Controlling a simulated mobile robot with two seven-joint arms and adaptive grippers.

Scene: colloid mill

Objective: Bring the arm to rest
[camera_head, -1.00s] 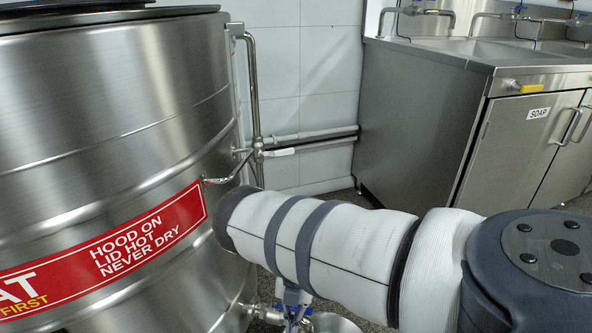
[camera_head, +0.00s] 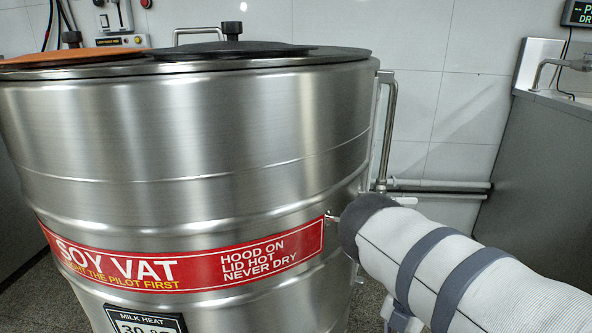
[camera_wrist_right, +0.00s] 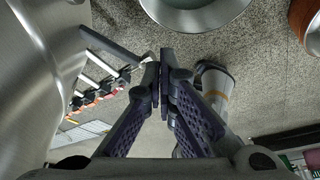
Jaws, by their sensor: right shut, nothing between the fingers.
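My right arm (camera_head: 430,255) comes in from the lower right in the head view, wrapped in a white sleeve with grey bands. Its far end overlaps the right side of the steel soy vat in the picture; I cannot tell whether they touch. My right gripper (camera_wrist_right: 160,72) shows in the right wrist view, with its two fingers together and nothing between them. It hangs over the speckled floor (camera_wrist_right: 125,100). My left gripper is in neither view.
The steel soy vat (camera_head: 200,130) with a dark lid (camera_head: 235,50) and red label fills the left and middle. A pipe (camera_head: 390,130) runs up its right side. A steel cabinet (camera_head: 540,170) stands at right. A round metal vessel (camera_wrist_right: 195,18) shows in the wrist view.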

